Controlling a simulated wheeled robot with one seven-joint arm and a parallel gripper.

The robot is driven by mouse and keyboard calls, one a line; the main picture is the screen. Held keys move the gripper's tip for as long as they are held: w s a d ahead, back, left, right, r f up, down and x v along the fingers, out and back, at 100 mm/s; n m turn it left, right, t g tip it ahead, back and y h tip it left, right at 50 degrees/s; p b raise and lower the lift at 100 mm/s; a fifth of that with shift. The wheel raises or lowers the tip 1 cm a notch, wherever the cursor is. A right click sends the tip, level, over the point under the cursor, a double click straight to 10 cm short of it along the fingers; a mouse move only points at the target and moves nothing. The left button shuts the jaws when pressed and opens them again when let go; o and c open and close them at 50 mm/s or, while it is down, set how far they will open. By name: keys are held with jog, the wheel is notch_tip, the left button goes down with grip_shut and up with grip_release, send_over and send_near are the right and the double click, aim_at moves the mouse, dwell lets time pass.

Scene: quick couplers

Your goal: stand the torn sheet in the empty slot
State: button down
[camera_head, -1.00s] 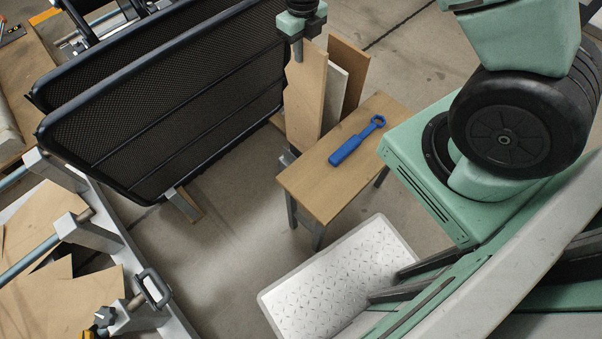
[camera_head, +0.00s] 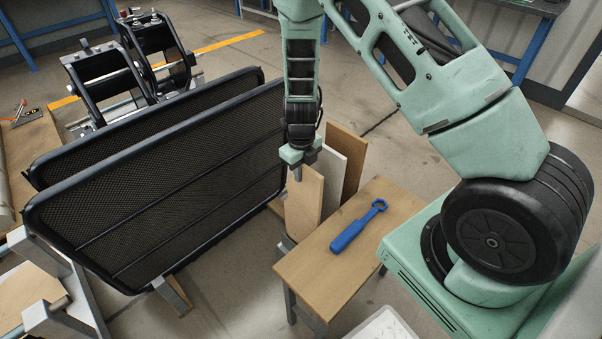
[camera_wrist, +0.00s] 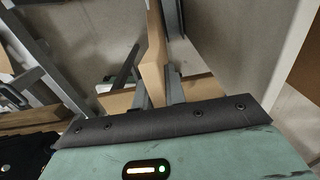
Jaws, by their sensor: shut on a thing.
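My gripper (camera_head: 298,172) points down and is shut on the top edge of a tan sheet (camera_head: 304,200), likely the torn one. The sheet stands about upright just behind the small wooden table. Its lower edge is hidden by the table, so I cannot tell whether it is in a slot. In the wrist view the sheet (camera_wrist: 153,70) shows edge-on between the two fingers. A white sheet (camera_head: 334,170) and a taller brown sheet (camera_head: 350,150) stand upright to its right. The slots themselves are hidden.
A blue ring wrench (camera_head: 352,232) lies on the small table (camera_head: 318,268). Two large black mesh panels (camera_head: 170,180) stand close on the left of the held sheet. Black frames (camera_head: 105,80) stand behind them. Open floor lies at the back right.

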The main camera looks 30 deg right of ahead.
jog(key=shift+f, duration=0.15)
jog(key=c, duration=1.5)
grip_release()
jog(key=shift+o, duration=0.2)
